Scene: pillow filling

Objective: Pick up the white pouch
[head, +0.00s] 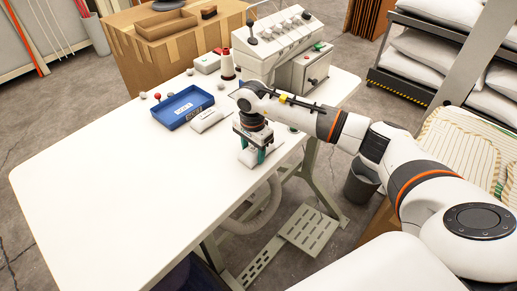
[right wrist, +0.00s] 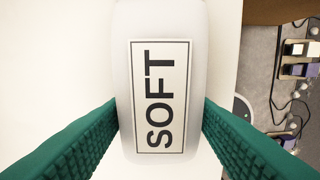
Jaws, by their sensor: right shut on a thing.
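A white pouch (right wrist: 126,22) with a label reading SOFT fills the middle of the right wrist view. My right gripper (right wrist: 160,112) has its green ribbed fingers pressed on both sides of it. In the head view the right gripper (head: 252,153) points down near the table's right edge, with the pouch (head: 246,158) partly hidden between its fingers. I cannot tell whether the pouch rests on the table or hangs just above it. Another small whitish packet (head: 207,120) lies by the blue tray. My left gripper is not in view.
The white table (head: 110,190) is clear at left and front. A blue tray (head: 182,111), a thread cone (head: 227,66) and a white machine (head: 280,35) stand towards the back. A dark bin (head: 361,184) is on the floor at right.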

